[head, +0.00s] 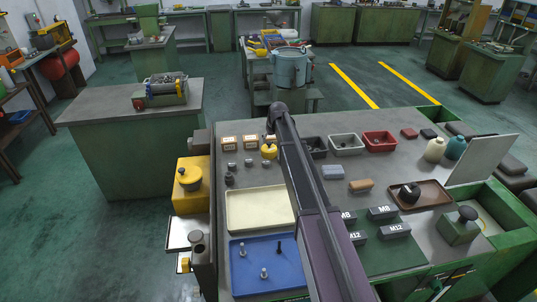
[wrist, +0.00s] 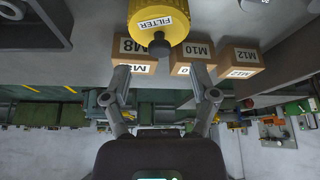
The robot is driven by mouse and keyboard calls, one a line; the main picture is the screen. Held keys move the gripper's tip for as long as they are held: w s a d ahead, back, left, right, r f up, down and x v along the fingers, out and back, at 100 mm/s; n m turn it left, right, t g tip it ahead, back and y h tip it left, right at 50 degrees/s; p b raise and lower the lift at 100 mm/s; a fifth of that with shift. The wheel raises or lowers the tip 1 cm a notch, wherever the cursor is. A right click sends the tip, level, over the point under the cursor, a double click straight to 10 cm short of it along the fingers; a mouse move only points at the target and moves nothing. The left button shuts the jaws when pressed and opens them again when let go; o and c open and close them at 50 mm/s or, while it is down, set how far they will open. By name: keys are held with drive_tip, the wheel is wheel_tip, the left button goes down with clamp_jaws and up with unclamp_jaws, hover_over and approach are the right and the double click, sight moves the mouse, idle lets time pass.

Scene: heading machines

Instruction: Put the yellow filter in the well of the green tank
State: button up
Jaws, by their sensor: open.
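The yellow filter (head: 269,151) stands on the grey bench top, partly covered by my arm in the head view. In the wrist view the filter (wrist: 158,22), with its white FILTER label, is at the top edge, partly cut off. My gripper (wrist: 161,72) is open and empty, its fingers spread to either side below the filter's knob; it is hidden behind my arm in the head view. A green tank-like block (head: 457,232) with a dark round cap sits at the right of the bench. I cannot make out an open well in it.
Labelled cardboard boxes (wrist: 137,57) stand close behind the filter. A cream tray (head: 258,222) and a blue tray (head: 262,280) lie nearer. Grey and red bins (head: 379,141), bottles (head: 434,150) and M8 and M12 blocks (head: 394,232) occupy the right side. A yellow tank (head: 186,200) is at the left edge.

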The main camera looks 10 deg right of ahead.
sight(269, 143)
idle(0.3)
drive_tip(key=shift+b+x, duration=2.3)
drive_tip(key=shift+x, duration=0.3)
drive_tip(key=shift+w+r, duration=0.1)
drive_tip(key=shift+w, duration=0.1)
clamp_jaws()
